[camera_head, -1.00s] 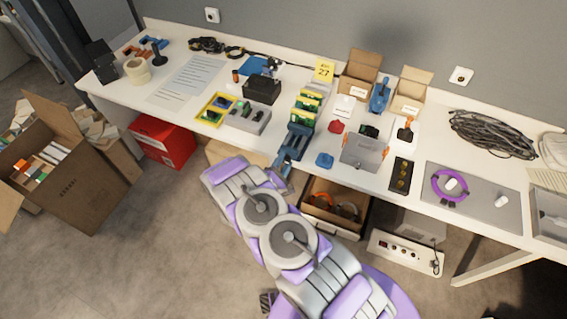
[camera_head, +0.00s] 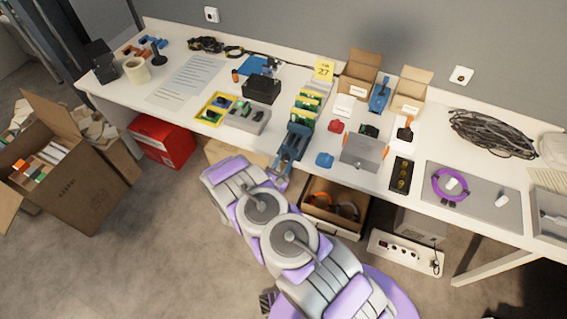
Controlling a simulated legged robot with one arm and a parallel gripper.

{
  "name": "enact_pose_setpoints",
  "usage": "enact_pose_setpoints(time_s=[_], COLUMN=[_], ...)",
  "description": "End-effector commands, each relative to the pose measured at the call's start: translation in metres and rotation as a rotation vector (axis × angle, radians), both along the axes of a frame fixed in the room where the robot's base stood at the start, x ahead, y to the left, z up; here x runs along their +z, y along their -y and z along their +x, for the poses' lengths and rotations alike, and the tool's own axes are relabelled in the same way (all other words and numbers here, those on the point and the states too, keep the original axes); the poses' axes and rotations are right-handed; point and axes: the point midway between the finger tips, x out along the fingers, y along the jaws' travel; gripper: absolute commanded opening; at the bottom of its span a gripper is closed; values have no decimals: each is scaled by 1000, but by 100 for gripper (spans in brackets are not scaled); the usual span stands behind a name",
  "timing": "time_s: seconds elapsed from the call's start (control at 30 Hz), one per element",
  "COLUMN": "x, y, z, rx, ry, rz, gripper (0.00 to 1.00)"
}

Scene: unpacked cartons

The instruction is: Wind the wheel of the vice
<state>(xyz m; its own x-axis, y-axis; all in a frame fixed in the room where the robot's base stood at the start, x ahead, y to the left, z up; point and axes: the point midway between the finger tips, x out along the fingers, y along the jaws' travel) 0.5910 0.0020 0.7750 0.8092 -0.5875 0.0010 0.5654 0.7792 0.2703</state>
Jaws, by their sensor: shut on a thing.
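The blue vice (camera_head: 291,146) stands at the front edge of the white table, with its long axis pointing toward me. Green and yellow pieces sit in line behind its blue body. My gripper (camera_head: 279,179) is at the near end of the vice, just off the table's front edge, shut on the vice's wheel. My purple and grey arm partly covers this spot, so the wheel and fingertips are small and mostly hidden.
A grey box (camera_head: 362,152) and a blue item (camera_head: 324,160) lie right of the vice. A grey tray (camera_head: 250,118) is to its left. A carton (camera_head: 75,185) stands on the floor at left.

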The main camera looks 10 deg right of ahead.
Motion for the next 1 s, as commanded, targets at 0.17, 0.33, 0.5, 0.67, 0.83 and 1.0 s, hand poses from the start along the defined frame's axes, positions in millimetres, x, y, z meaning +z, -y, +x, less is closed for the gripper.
enact_pose_setpoints(time_s=[0.17,0.33,0.5,0.67,0.83,1.0], x=[-3,-3,-3,-2,0,0], y=[-2,-2,-2,-1,0,0], z=[0,0,-1,-1,-1,-2], rx=[6,5,5,3,2,1], ry=[-14,-15,-15,-11,-9,-7], rz=[-6,-7,-7,-7,-7,-7], gripper=[9,9,43,58,64,64])
